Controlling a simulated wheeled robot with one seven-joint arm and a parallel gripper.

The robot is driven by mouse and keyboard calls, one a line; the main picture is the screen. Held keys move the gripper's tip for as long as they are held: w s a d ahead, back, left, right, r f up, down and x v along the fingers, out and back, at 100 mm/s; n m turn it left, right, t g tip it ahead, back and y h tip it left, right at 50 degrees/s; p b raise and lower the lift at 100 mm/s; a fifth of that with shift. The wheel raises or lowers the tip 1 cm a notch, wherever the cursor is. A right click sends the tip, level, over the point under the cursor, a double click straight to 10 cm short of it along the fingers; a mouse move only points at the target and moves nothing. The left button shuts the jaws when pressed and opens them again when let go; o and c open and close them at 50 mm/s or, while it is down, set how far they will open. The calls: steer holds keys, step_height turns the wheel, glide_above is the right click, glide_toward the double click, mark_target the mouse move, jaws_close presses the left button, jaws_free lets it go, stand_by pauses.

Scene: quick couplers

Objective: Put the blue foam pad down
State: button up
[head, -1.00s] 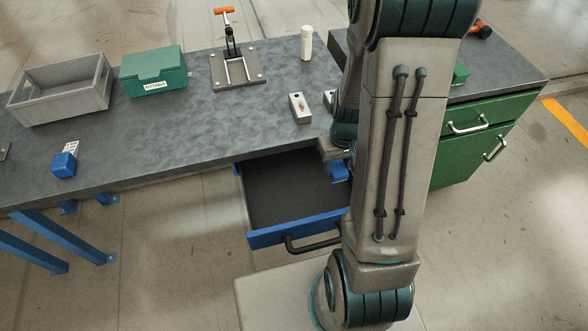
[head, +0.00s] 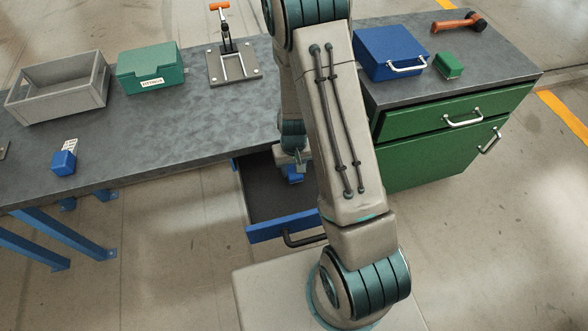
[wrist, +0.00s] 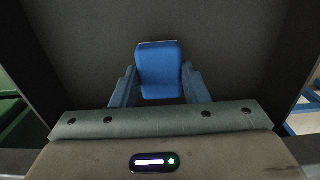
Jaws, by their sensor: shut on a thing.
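The blue foam pad (wrist: 159,70) sits between the fingers of my gripper (wrist: 160,90) in the wrist view, with the dark drawer floor beneath it. My gripper is shut on it. In the head view the pad (head: 295,177) shows as a small blue patch over the inside of the open drawer (head: 262,205), partly hidden by my arm. My gripper (head: 294,170) points down there. I cannot tell whether the pad touches the drawer floor.
The drawer's blue front (head: 283,227) and dark side walls surround my gripper. A green cabinet (head: 440,145) stands to the right, with a blue case (head: 390,52) on top. A blue block (head: 63,163), grey bin (head: 58,88) and green box (head: 152,70) are on the workbench.

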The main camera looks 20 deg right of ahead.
steer(key=shift+f, duration=0.85)
steer(key=shift+f, duration=0.1)
steer(key=shift+f, duration=0.15)
steer(key=o, duration=1.1)
steer(key=shift+r, duration=0.2)
